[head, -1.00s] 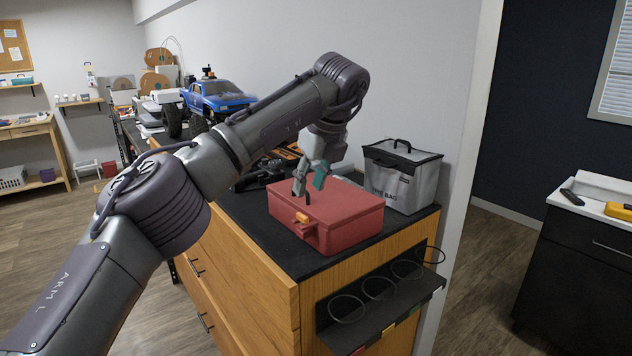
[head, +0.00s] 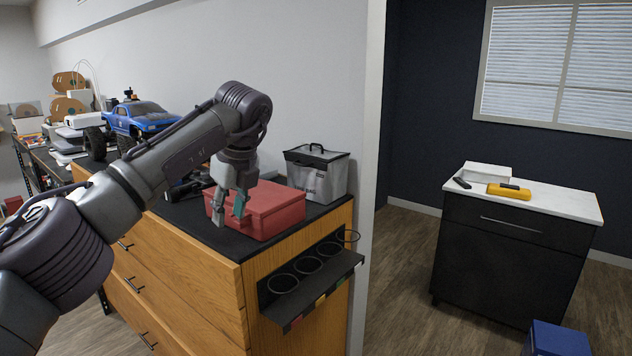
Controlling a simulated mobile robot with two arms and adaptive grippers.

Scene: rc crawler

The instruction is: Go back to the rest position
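My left gripper (head: 229,208) hangs pointing down in front of the red toolbox (head: 274,208). Its two fingers stand apart, with a gap between them and nothing visible held. The teal finger pad overlaps the red box in the picture; I cannot tell if they touch. The red box is closed and sits on the dark top of the wooden cabinet (head: 190,270). My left arm comes in from the lower left. My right gripper is not in view.
A grey bag (head: 318,178) stands behind the red box. A blue toy truck (head: 144,119) stands farther back. A black holder with rings (head: 312,290) juts from the cabinet's side. A white-topped dark cabinet (head: 515,250) and a blue box (head: 557,340) stand right, with open floor between.

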